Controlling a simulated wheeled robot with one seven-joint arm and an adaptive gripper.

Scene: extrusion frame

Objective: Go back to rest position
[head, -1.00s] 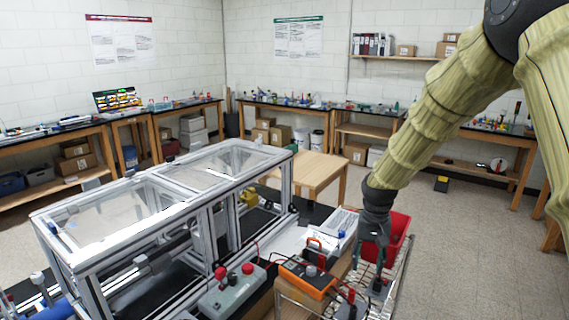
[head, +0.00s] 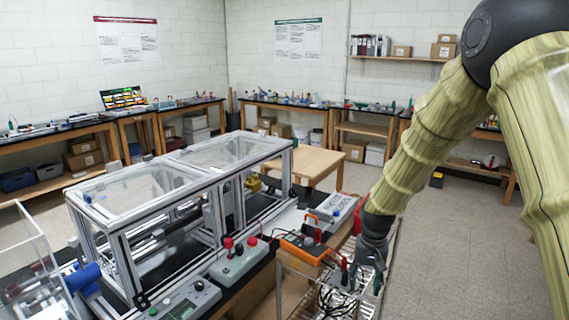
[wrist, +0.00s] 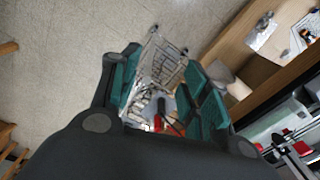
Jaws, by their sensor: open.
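My gripper (head: 369,272) hangs at the lower right of the head view, at the end of my yellow-sleeved arm. It points down above a wire cart (head: 372,300). In the wrist view my gripper (wrist: 165,95) shows two teal-lined fingers spread apart with a gap between them. Nothing is held in the gap. The wire cart (wrist: 160,62) and dark cables lie below and beyond the fingers.
The extrusion frame (head: 180,170) with clear panels stands left of my gripper. An orange meter (head: 303,249) and a grey control box (head: 240,262) sit beside the cart. A red bin (head: 357,217) is partly hidden behind my arm. Floor (head: 460,240) is clear at the right.

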